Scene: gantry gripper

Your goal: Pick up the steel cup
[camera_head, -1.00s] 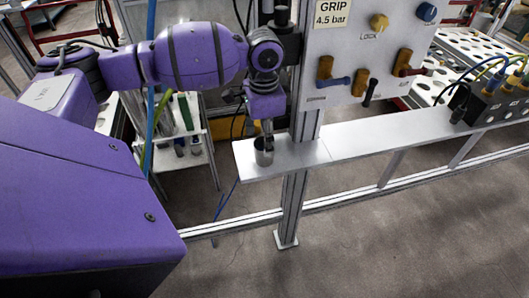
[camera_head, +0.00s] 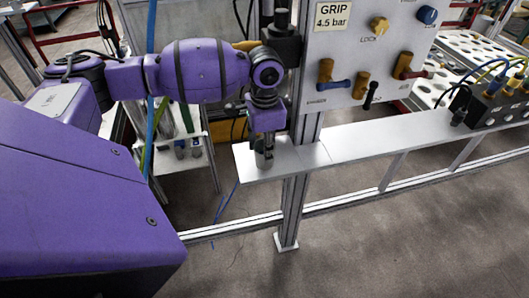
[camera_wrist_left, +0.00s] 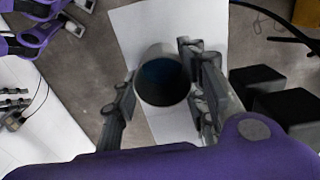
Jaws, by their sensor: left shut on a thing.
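The steel cup (camera_head: 261,160) is upright at the left end of the narrow metal shelf (camera_head: 385,135) in the head view. My left gripper (camera_head: 265,150) points down over it and hides part of it. The left wrist view looks down into the cup's dark round mouth (camera_wrist_left: 163,82). The two fingers (camera_wrist_left: 162,100) stand on either side of the cup, shut on it. I cannot tell whether the cup's base touches the shelf. My right gripper is not in view.
An upright post (camera_head: 293,205) stands just right of the cup. A panel with coloured valve handles (camera_head: 370,50) rises behind the shelf. A dark connector block with cables (camera_head: 488,105) sits at the shelf's right. The shelf's middle is clear.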

